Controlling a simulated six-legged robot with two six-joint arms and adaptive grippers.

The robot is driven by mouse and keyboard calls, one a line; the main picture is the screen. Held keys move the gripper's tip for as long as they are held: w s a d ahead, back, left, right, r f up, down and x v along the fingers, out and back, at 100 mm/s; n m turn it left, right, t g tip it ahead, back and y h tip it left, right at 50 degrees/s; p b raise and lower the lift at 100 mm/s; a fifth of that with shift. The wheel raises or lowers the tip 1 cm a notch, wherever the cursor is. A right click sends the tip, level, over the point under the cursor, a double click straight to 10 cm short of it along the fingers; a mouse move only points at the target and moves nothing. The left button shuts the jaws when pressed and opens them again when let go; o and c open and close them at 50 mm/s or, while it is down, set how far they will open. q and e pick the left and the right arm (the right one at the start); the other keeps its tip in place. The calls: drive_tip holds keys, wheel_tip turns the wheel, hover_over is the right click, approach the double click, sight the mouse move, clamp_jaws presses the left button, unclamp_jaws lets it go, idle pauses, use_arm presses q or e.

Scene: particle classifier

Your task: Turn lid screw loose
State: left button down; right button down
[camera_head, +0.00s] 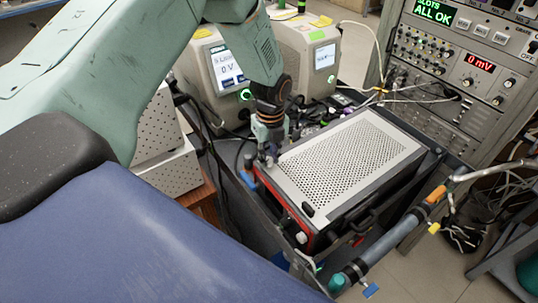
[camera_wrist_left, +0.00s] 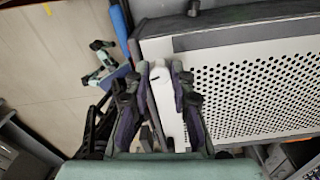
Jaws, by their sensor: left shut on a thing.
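The particle classifier is a box with a perforated light-grey lid (camera_head: 345,155) and a red-edged front; the lid fills the right of the left wrist view (camera_wrist_left: 250,85). A dark knob (camera_head: 308,209) sits at the lid's near edge. My right gripper is not in view.
Two beige instruments with screens (camera_head: 222,65) (camera_head: 310,55) stand behind the box. A rack of electronics (camera_head: 460,60) is at the back right. A grey tube (camera_head: 395,235) runs along the right side. Cables hang around the box.

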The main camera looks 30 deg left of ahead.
use_arm(q)
drive_tip(key=n, duration=0.4)
drive_tip(key=shift+n, duration=0.4)
drive_tip(key=n, duration=0.3)
drive_tip(key=shift+n+p, duration=0.3)
drive_tip(key=n, duration=0.3)
drive_tip(key=shift+n, duration=0.3)
drive_tip(key=n+p, duration=0.1)
drive_tip(key=n, duration=0.2)
drive_tip(key=shift+n, duration=0.3)
drive_tip(key=n+p, duration=0.1)
drive_tip(key=n, duration=0.2)
drive_tip(key=shift+r+n, duration=0.1)
drive_tip(key=shift+n, duration=0.3)
drive_tip(key=n+p, duration=0.1)
drive_tip(key=n, duration=0.3)
drive_tip(key=shift+w, duration=0.1)
drive_tip(key=n+p, duration=0.1)
drive_tip(key=n, duration=0.2)
drive_tip(key=shift+a+n, duration=0.1)
drive_tip(key=shift+n, duration=1.4)
drive_tip(key=shift+w, duration=0.1)
